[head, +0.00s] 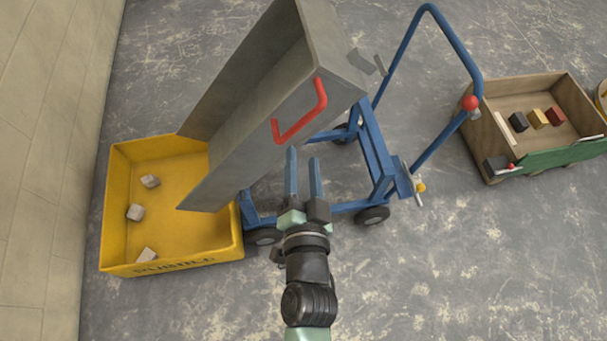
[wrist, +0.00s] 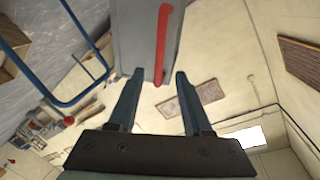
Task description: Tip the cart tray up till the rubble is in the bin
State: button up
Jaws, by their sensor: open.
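The grey cart tray (head: 262,85) is tipped steeply toward the yellow bin (head: 243,238), its lower lip over the bin's right part. It stands on a blue wheeled cart (head: 378,160). Several pale rubble pieces (head: 137,212) lie in the bin; the inside of the tray shows no rubble where visible. A red handle (head: 318,98) is on the tray's near side. My gripper (head: 303,155) is open, its fingers just below the handle. The wrist view shows the handle (wrist: 162,45) ahead of and between the open fingers (wrist: 160,80), apparently not gripped.
A blue push bar (head: 465,45) with a red knob (head: 470,103) rises at the cart's right. A wooden crate (head: 483,165) with coloured blocks stands at the far right. A wall (head: 45,130) runs along the left. The near right floor is clear.

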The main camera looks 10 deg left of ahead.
jog(key=shift+v, duration=1.35)
